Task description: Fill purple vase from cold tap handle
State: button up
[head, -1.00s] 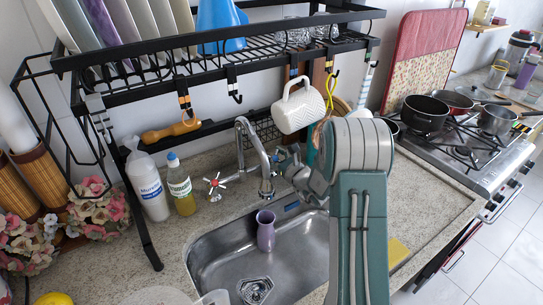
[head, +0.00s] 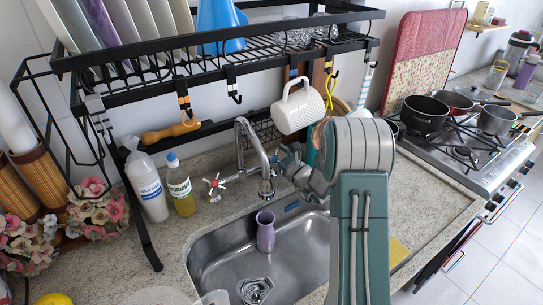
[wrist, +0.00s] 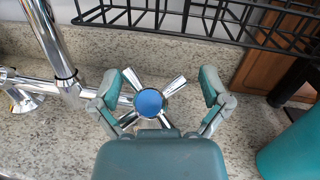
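The purple vase (head: 265,231) stands upright in the sink basin, below and close to the spout of the chrome faucet (head: 243,150). I can make out no water stream at the spout. The cold tap handle (wrist: 150,102) is a chrome cross with a blue cap, and it shows in the wrist view just beyond my gripper. My gripper (wrist: 161,88) is open, with one finger to the left of the handle and one to the right. In the head view my gripper (head: 286,165) is right of the faucet, and my arm partly hides that area.
A red-marked tap handle (head: 214,184) is left of the faucet. A yellow-green soap bottle (head: 180,187) and a white bottle (head: 149,187) stand beside it. The black rack (head: 150,83) spans above, with a white mug (head: 298,107) hanging near my gripper. A teal object (wrist: 293,148) stands close right.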

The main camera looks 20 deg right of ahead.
jog(key=shift+f, duration=0.25)
jog(key=shift+s, duration=0.1)
jog(key=shift+s+d, duration=0.1)
jog(key=shift+s, duration=0.2)
jog(key=v, duration=1.1)
jog(key=shift+s+d, duration=0.1)
jog(key=shift+s, duration=0.05)
